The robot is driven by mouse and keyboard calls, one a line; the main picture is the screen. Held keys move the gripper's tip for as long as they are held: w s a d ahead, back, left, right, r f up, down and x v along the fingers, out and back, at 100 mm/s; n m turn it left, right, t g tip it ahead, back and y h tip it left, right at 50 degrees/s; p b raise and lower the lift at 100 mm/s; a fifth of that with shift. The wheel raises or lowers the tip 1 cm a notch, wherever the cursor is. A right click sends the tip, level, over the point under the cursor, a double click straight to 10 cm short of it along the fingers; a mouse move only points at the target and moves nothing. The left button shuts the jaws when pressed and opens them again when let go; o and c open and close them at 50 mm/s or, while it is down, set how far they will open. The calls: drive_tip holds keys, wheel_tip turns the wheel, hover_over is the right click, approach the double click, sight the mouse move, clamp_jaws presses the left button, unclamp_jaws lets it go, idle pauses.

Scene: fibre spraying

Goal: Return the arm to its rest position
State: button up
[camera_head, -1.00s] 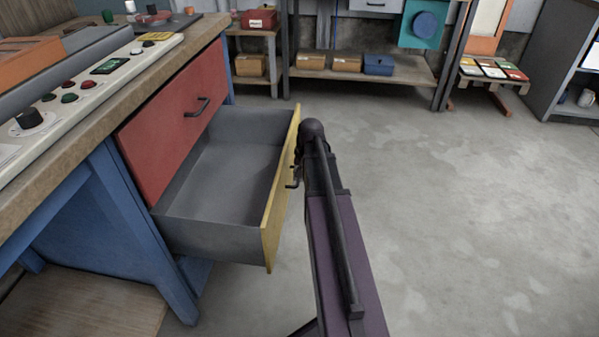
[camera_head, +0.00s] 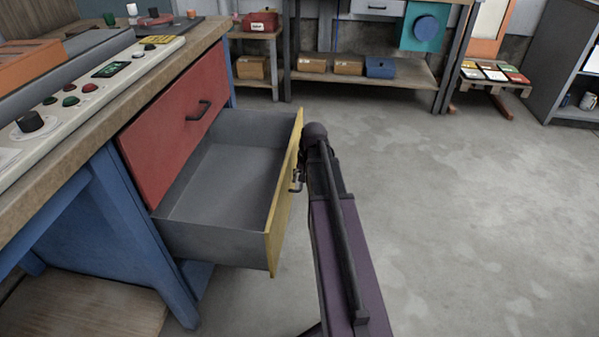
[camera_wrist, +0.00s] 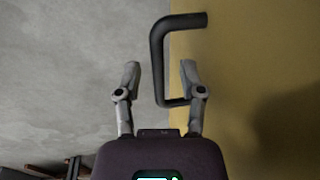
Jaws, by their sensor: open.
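My gripper (camera_wrist: 160,80) is open and empty in the wrist view, its two fingers apart. The dark handle (camera_wrist: 158,60) of the yellow drawer front (camera_wrist: 240,70) lies ahead of the fingers, with its near end between them in the picture. I cannot tell whether a finger touches it. In the head view the yellow-fronted drawer (camera_head: 222,175) is pulled open and its grey inside is empty. The handle (camera_head: 297,181) shows beside my arm there. My arm stretches forward to the right of the drawer front, and the gripper is hidden behind it.
A closed red drawer (camera_head: 172,140) sits above the open one, under a workbench top (camera_head: 150,75) with a control panel (camera_head: 90,85). Shelves with boxes (camera_head: 345,68) stand at the back. The floor (camera_head: 470,200) to the right is clear.

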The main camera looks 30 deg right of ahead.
drive_tip(key=shift+r, duration=0.1)
wheel_tip(320, 180, up, 9)
drive_tip(key=p, duration=0.9)
drive_tip(key=shift+r+p, duration=0.5)
drive_tip(key=shift+p, duration=0.1)
